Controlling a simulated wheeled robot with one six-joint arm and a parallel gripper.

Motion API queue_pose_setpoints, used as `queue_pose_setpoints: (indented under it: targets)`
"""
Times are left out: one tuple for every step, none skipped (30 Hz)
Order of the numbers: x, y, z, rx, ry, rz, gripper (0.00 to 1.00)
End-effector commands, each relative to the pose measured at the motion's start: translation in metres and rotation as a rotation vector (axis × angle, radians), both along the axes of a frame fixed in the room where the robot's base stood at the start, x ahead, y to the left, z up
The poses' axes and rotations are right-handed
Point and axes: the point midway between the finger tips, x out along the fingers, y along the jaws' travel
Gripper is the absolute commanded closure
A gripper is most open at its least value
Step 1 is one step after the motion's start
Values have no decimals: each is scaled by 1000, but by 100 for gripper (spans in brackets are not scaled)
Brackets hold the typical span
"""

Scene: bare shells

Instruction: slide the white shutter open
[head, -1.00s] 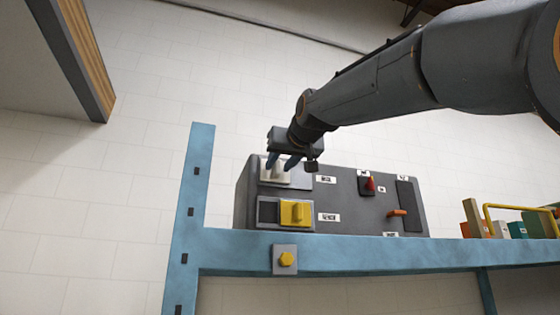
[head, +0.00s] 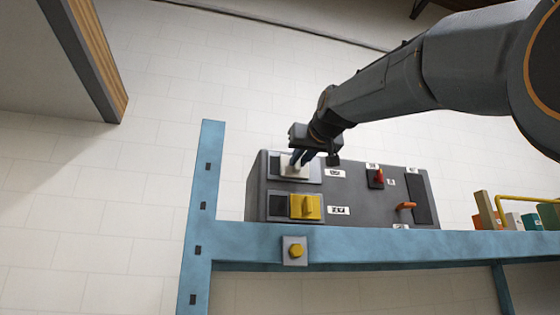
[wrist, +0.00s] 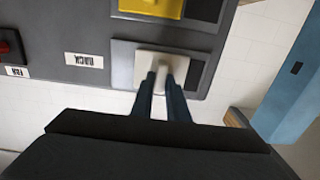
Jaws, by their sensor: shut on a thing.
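The white shutter (head: 293,174) sits in its grey frame at the upper left of the grey box's (head: 350,200) front panel. A dark opening (head: 274,168) shows on its left, so it stands partly to the right in the frame. My gripper (head: 300,158) is at the shutter, its fingers closed on the raised white grip. In the wrist view the two dark fingers (wrist: 162,82) close on that grip, in front of the white plate (wrist: 148,64). There the dark opening (wrist: 195,74) is on the right. The fingers hide part of the grip.
A yellow shutter (head: 306,206) sits just below, with a dark opening on its left. A red switch (head: 377,176) and an orange handle (head: 405,206) are further right. A blue beam (head: 350,243) runs along the box's front, with a blue post (head: 203,200) at left.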

Motion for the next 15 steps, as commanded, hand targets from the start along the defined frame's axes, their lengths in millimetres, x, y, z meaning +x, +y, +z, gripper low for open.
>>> queue_pose_setpoints:
  targets:
    - [2, -13, -2, 1, -1, -12, 100]
    - [3, -19, -2, 1, -1, -15, 100]
    - [3, -24, -3, 2, 0, -15, 100]
    - [3, -28, -2, 1, -1, -15, 100]
    - [2, -31, -2, 1, -1, -15, 100]
    - [2, -34, -2, 1, -1, -13, 100]
    - [2, -35, -2, 0, -1, -12, 100]
    - [2, -36, -1, -1, -1, -12, 100]
    - [2, -37, -1, 0, -1, -11, 100]
    - [1, -37, -1, 0, -1, -11, 100]
    - [1, -38, 0, 0, -1, -11, 100]
    - [1, -38, 0, -1, -1, -11, 100]
    - [1, -38, 0, -1, -1, -11, 100]
    - [1, -38, 0, -1, -1, -11, 100]
    - [1, -38, 0, -1, -1, -12, 100]
